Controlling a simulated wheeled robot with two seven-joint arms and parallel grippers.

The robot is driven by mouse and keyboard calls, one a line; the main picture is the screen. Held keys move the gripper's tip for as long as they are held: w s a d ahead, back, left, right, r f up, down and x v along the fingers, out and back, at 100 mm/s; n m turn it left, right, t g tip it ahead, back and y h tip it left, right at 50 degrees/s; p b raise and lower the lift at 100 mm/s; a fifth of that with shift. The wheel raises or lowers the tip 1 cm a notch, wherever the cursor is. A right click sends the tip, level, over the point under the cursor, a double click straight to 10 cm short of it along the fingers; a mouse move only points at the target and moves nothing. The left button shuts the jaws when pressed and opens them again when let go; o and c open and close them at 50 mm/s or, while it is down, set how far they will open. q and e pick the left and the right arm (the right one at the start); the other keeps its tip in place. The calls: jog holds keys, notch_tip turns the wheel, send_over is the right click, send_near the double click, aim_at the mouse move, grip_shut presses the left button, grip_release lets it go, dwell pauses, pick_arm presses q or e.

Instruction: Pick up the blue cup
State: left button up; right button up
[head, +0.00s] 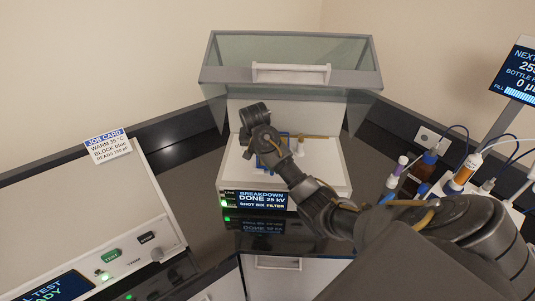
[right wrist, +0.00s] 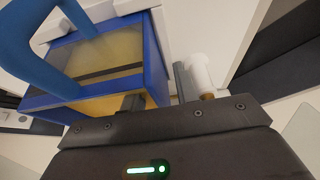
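The blue cup (right wrist: 155,55) is a square, blue-framed vessel with clear walls, yellowish liquid and a blue arched handle (right wrist: 30,50), in the right wrist view. In the head view the blue cup (head: 268,158) shows only in small parts, on the white tester (head: 335,165) behind my right arm. My right gripper (right wrist: 157,93) is at the cup's near right corner. Its dark fingers stand apart, one in front of the cup and one to its right; whether they touch it is unclear. In the head view its fingers are hidden. My left gripper is not in view.
The tester's clear lid (head: 290,52) is raised above the cup. A white post (right wrist: 200,72) stands close right of the cup. A bench unit (head: 80,220) with a job card (head: 108,146) is at left. Bottles (head: 425,163) and a monitor (head: 515,72) are at right.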

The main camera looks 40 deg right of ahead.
jog(key=shift+w+d+f, duration=0.15)
jog(key=shift+f, duration=0.2)
jog(key=shift+r, duration=0.1)
jog(key=shift+c, duration=0.3)
jog(key=shift+a, duration=0.2)
grip_shut()
dwell(0.6)
